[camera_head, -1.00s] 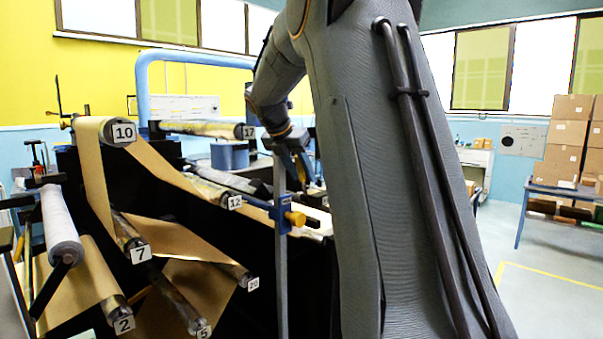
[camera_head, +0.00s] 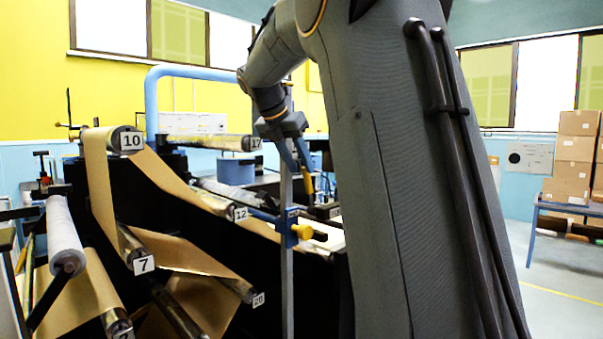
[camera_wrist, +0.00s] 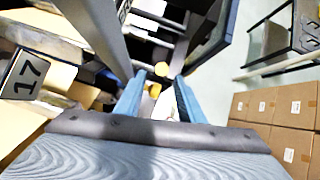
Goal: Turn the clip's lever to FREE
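My gripper (camera_head: 306,183) hangs from the arm above the blue bar beside the upright grey post. In the wrist view its two blue fingers (camera_wrist: 159,82) are apart, so it is open. A larger yellow knob (camera_head: 301,231) sits lower, at the blue bar's end. No lever marking or FREE lettering is readable.
Rollers with brown paper and number plates, such as 10 (camera_head: 131,141), 12 (camera_head: 240,213) and 7 (camera_head: 143,264), fill the left. The grey post (camera_head: 287,270) stands close to my gripper.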

